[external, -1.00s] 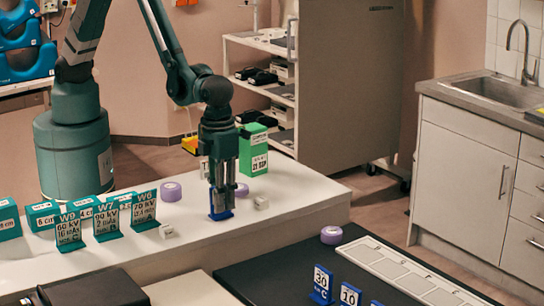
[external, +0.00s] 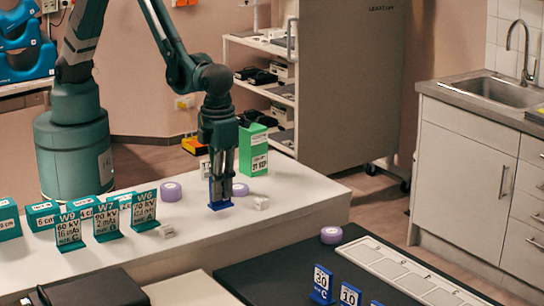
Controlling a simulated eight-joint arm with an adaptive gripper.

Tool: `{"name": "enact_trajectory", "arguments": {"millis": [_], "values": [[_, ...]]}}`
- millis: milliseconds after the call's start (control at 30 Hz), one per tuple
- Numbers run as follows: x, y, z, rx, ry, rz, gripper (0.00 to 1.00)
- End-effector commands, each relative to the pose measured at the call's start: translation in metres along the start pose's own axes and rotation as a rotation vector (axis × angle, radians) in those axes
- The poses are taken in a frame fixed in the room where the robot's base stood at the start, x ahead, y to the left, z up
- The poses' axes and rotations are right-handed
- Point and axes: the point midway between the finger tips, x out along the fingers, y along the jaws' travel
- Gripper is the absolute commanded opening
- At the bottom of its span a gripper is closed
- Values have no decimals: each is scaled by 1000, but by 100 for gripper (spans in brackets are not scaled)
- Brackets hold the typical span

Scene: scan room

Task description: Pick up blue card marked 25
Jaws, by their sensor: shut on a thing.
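My gripper (external: 223,180) is over the right part of the white counter, pointing straight down. It is shut on a blue card (external: 220,206), whose blue foot and left edge show around the fingers. The card is upright and seems just above the counter top. Its face is mostly hidden by the fingers, so I cannot read its number. Other blue cards stand on the dark surface at the front right: one marked 30 (external: 321,284) and one marked 10 (external: 349,296).
Teal cards, including W9 (external: 70,228), W7 (external: 106,219) and W6 (external: 144,209), stand at the left. Purple tape rolls (external: 171,192), a small white block (external: 261,203) and a green box (external: 254,153) are near my gripper. A slotted grey tray (external: 385,268) lies at the front right.

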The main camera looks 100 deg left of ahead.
Motion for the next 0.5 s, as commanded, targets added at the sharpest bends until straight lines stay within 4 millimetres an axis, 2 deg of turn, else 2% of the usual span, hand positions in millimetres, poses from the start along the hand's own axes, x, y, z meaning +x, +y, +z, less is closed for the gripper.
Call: {"name": "enact_trajectory", "arguments": {"millis": [300, 500], "values": [[-40, 0, 0, 0, 0, 0, 0], [-60, 0, 0, 0, 0, 0, 0]]}}
